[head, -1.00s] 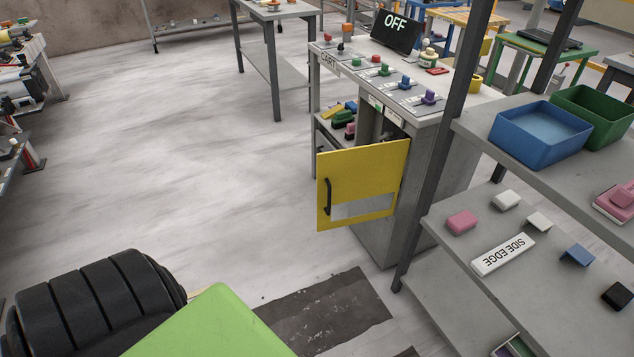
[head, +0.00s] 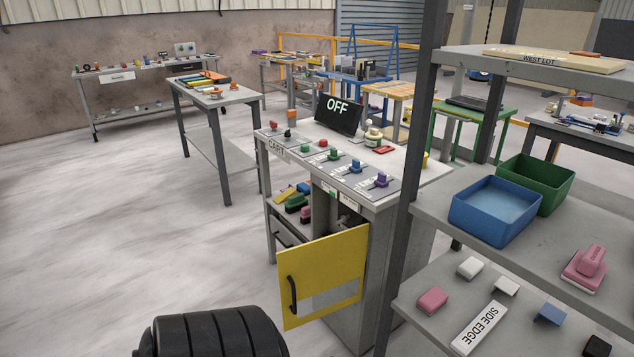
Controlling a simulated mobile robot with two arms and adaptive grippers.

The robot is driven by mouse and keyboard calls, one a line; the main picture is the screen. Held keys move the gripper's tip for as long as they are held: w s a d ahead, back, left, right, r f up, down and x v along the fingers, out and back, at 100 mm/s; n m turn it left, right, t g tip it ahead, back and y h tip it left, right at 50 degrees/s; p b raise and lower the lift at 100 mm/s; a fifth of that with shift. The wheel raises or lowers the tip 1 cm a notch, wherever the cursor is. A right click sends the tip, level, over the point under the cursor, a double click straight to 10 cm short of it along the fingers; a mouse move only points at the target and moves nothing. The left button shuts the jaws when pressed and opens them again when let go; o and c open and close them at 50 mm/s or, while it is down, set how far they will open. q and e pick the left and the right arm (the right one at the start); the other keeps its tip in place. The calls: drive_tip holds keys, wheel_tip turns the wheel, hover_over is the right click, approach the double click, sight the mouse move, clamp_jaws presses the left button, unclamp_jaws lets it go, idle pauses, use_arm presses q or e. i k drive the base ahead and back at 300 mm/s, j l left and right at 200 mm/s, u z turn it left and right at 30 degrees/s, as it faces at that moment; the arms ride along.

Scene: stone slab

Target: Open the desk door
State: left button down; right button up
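The grey desk (head: 400,195) stands in the middle of the head view, with a black "OFF" sign (head: 338,114) and several coloured knobs on its top. Its yellow door (head: 322,266) stands swung out from the desk front, with a dark gap to the cabinet behind it. A black bar handle (head: 292,295) is on the door's left side. Neither of my grippers shows in this view. A black ribbed part at the bottom edge looks like part of my arm; nothing of mine touches the door.
A grey shelf rack (head: 425,195) stands close at the right, with a blue bin (head: 502,215) and a green bin (head: 548,185). Its dark post partly covers the desk's right side. A grey table (head: 243,97) stands behind the desk. The floor at the left is clear.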

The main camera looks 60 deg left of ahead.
sight(305, 271)
drive_tip(key=j+z, duration=0.15)
drive_tip(key=j, duration=0.3)
drive_tip(key=k+j+z, duration=0.1)
drive_tip(key=j, duration=0.3)
drive_tip(key=k+j+z, duration=0.15)
drive_tip(key=j, duration=0.25)
drive_tip(key=k+j+z, duration=0.15)
drive_tip(key=j, duration=0.25)
drive_tip(key=k+j+z, duration=0.1)
drive_tip(key=j, duration=0.3)
drive_tip(key=k+j+z, duration=0.15)
drive_tip(key=j, duration=0.25)
